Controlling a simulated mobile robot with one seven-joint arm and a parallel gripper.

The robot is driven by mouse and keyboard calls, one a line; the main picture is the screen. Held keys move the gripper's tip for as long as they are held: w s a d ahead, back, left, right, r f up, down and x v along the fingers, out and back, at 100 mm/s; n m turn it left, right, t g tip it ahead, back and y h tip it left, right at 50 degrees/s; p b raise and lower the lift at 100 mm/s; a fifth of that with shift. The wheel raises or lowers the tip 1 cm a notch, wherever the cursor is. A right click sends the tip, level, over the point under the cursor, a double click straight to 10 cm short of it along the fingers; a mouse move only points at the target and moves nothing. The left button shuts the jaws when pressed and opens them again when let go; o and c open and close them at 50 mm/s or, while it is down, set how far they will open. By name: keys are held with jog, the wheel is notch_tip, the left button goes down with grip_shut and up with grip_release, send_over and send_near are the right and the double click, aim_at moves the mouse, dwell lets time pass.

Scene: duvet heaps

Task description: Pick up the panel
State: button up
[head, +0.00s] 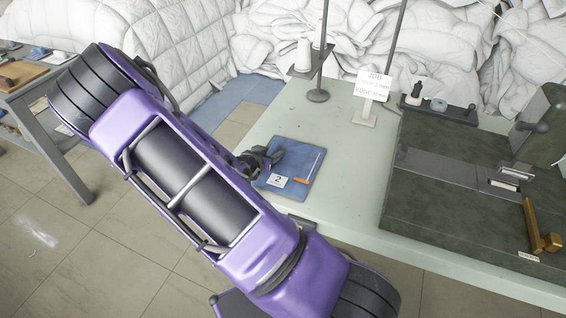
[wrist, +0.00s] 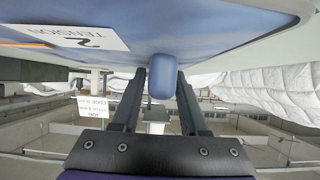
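A flat blue mat (head: 309,184) lies on the pale green table with a white card marked "2" (head: 278,181) and a thin orange-handled tool (head: 308,172) on it. My gripper (head: 272,157) is low over the mat's left part. In the wrist view the mat (wrist: 215,32) fills the top, with the card reading "2 TENSION" (wrist: 72,33). A small rounded blue piece (wrist: 161,76) shows between the spread fingertips of my gripper (wrist: 160,88); whether they press on it is unclear. I cannot tell which piece is the panel.
A grey-green machine bed (head: 420,205) with a brass piece (head: 541,228) fills the table's right side. A sign (head: 374,88), a thread stand (head: 318,96) and a dark tool rack (head: 437,108) stand behind. White duvets (head: 340,45) heap at the back.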

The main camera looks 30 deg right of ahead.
grip_shut()
